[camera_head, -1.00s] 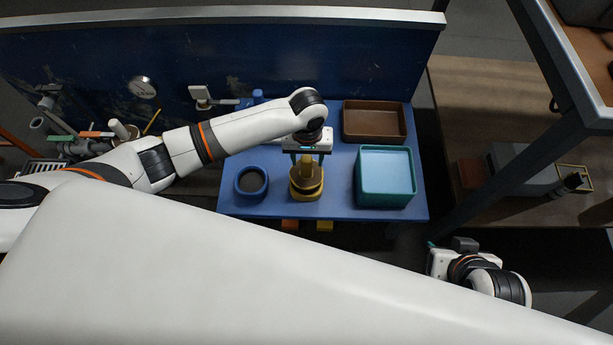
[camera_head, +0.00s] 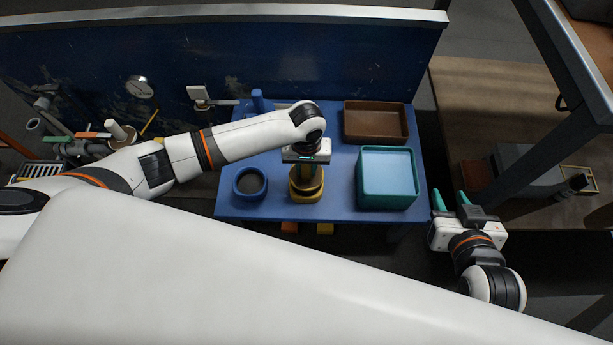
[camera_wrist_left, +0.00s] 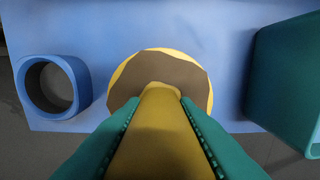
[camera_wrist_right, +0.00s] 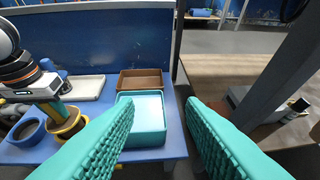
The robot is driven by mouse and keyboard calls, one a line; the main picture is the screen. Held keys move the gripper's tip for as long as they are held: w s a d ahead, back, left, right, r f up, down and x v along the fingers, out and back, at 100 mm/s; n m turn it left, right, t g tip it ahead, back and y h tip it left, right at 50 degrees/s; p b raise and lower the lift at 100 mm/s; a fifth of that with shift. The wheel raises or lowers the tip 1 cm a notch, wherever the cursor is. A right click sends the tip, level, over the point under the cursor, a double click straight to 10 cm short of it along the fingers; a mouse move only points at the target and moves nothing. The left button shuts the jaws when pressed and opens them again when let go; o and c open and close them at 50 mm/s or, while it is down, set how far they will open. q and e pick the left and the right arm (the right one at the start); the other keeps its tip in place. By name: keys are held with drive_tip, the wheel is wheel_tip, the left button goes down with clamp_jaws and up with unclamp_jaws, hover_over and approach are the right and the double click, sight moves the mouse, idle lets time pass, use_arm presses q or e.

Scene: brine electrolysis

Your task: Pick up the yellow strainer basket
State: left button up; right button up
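The yellow strainer basket (camera_head: 304,195) stands on the blue table, below my left gripper. It shows in the left wrist view as a round yellow rim (camera_wrist_left: 205,78) with a brown inside and a thick yellow handle (camera_wrist_left: 160,135) rising toward the camera. My left gripper (camera_head: 305,165) is right above the basket, its green fingers on either side of the handle. They lie very close along it; whether they press on it I cannot tell. My right gripper (camera_head: 450,202) is open and empty, right of the table; its spread green fingers show in the right wrist view (camera_wrist_right: 160,105).
A blue round container (camera_head: 250,181) stands left of the basket. A teal bin (camera_head: 388,204) stands to its right, with a brown tray (camera_head: 375,122) behind. A dark blue panel (camera_head: 290,55) closes the back. A steel frame post (camera_head: 500,160) stands right of the table.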

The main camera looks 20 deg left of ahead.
use_arm(q)
clamp_jaws()
drive_tip(key=shift+r, duration=0.15)
